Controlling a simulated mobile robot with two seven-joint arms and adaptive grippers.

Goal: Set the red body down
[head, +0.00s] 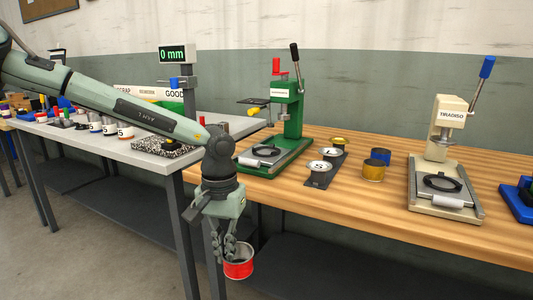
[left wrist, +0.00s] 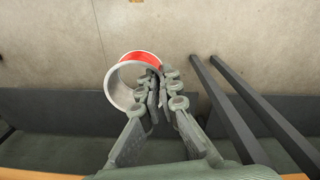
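The red body (head: 239,263) is a short red ring with a bare metal inside. My left gripper (head: 230,245) is shut on its wall and holds it in the air in front of the wooden bench, lower than the bench top. In the left wrist view the red body (left wrist: 137,72) is seen from above, open inside, with the fingers of my left gripper (left wrist: 160,85) closed on its right side. The floor lies beneath it. My right gripper is in neither view.
The wooden bench (head: 330,218) carries a green press (head: 288,110), a cream press (head: 440,150), a plate (head: 318,180) with round dies, and a yellow and a blue body. A grey table (head: 100,148) stands left. Bare wood shows along the bench's front.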

